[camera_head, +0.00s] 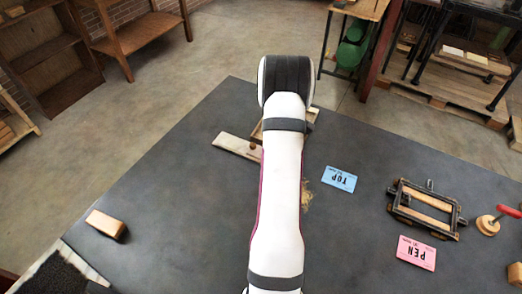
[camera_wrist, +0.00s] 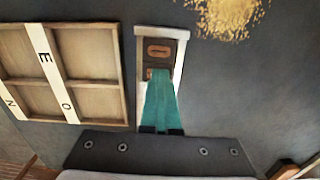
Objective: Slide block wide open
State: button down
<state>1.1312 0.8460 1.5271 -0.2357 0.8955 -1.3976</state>
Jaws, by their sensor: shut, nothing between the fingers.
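In the wrist view a dark block with a wooden inlay (camera_wrist: 159,50) sits at the upper end of a pale, narrow track (camera_wrist: 179,80). My gripper (camera_wrist: 160,73) has teal fingers held together, with nothing between them. Its tips overlap the lower edge of the block; I cannot tell whether they touch it. The fingers hide the lower middle of the track. In the head view my white arm hides the gripper and the block.
A wooden framed panel (camera_wrist: 90,75) with a lettered strip lies left of the track. Sawdust (camera_wrist: 228,14) lies to the upper right. In the head view, a blue TOP card (camera_head: 339,179), pink PEN card (camera_head: 416,253), black-framed press (camera_head: 427,208) and wooden block (camera_head: 106,224) lie on the dark table.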

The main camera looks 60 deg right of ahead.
jog(key=shift+s+d, duration=0.15)
jog(key=shift+s, duration=5)
jog(key=c, duration=0.6)
grip_release()
jog(key=shift+c, duration=0.2)
notch_tip(320, 180, up, 7)
